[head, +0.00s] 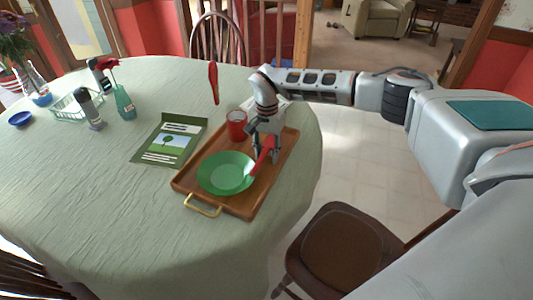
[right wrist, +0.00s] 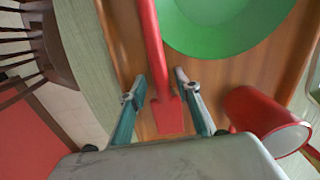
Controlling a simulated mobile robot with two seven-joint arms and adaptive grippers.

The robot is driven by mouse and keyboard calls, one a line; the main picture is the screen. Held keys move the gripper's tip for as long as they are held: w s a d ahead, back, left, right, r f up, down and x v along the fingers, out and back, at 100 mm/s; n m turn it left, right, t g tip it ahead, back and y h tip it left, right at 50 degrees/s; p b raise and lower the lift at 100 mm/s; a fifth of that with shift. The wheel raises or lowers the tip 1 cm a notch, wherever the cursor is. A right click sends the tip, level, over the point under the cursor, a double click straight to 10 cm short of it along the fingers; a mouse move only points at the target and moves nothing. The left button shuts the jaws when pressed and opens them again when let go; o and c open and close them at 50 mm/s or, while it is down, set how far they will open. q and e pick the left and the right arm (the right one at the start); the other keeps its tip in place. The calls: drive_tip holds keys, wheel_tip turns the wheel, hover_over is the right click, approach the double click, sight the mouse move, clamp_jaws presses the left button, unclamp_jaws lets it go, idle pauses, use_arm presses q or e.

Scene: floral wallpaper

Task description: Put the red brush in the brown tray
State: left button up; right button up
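The brown tray (head: 233,208) lies on the table's right side. It holds a green plate (head: 225,173) and a red mug (head: 236,125). My right gripper (head: 262,158) points down over the tray beside the plate. A long red item that looks like the red brush (head: 266,150) lies between its fingers, over the tray, with one end by the plate rim. In the right wrist view, the fingers (right wrist: 156,88) stand apart on both sides of the brush (right wrist: 152,50), with small gaps. I cannot tell whether the brush rests on the tray. My left gripper is not in view.
A green booklet (head: 169,141) lies left of the tray. A red-handled utensil (head: 213,78) is behind it. The front left tablecloth is clear.

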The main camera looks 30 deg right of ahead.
sight(267, 149)
wheel_tip(267, 149, up, 12)
drive_tip(key=shift+p, duration=0.4)
idle(0.3)
drive_tip(key=shift+w, duration=0.1)
idle(0.4)
